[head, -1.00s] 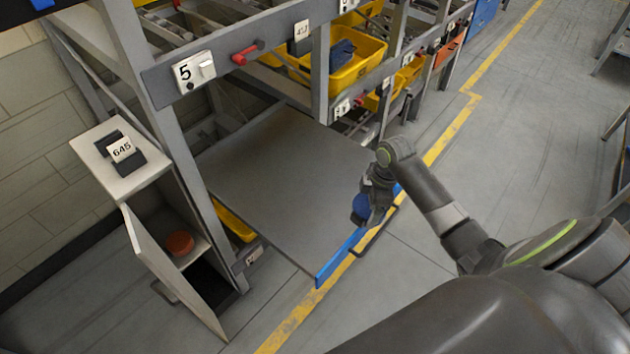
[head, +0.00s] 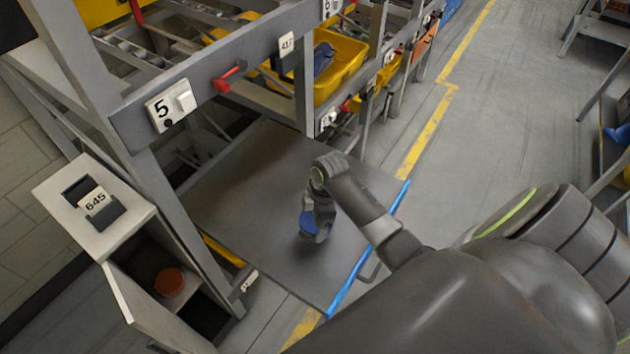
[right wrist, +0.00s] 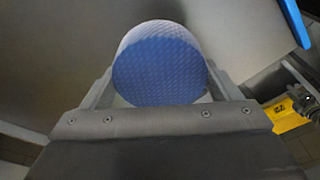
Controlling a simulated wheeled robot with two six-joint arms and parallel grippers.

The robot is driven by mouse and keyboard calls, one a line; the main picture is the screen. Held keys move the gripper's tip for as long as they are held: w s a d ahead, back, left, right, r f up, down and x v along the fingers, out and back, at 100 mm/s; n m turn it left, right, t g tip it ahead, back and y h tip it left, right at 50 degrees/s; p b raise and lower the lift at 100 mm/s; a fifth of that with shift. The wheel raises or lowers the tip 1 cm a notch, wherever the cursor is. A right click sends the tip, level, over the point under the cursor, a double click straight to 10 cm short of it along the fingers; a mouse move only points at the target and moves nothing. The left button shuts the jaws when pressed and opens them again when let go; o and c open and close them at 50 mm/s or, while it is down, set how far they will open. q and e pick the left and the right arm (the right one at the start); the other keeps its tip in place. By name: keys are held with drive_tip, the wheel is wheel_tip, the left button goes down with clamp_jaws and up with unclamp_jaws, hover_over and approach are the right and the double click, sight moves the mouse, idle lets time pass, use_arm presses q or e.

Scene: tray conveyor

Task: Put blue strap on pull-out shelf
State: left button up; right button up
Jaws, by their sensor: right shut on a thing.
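The blue strap (right wrist: 158,70) is a round roll with a textured blue face, held between the fingers of my right gripper (right wrist: 155,88) in the right wrist view. In the head view the blue strap (head: 307,228) shows at the end of my right gripper (head: 313,232), over the middle of the pull-out shelf. The pull-out shelf (head: 255,180) is a flat grey board with a blue front edge, slid out from the rack. I cannot tell whether the strap touches the board. My left gripper is not in view.
An open cabinet (head: 120,220) marked 645 holds a round orange-brown thing (head: 169,282) at the left. Yellow trays (head: 335,65) sit on the rack above the shelf. A rack post (head: 150,170) stands at the shelf's left. The board around my gripper is clear.

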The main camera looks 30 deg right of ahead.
drive_tip(key=shift+w+f, duration=0.15)
drive_tip(key=shift+f, duration=2.2)
drive_tip(key=shift+f, duration=0.1)
drive_tip(key=o, duration=1)
drive_tip(key=r, duration=0.3)
drive_tip(key=d+r, duration=0.1)
drive_tip(key=r, duration=0.7)
drive_tip(key=shift+s+d, duration=0.3)
drive_tip(key=shift+r, duration=0.55)
drive_tip(key=shift+s+f, duration=0.1)
drive_tip(key=shift+s, duration=0.05)
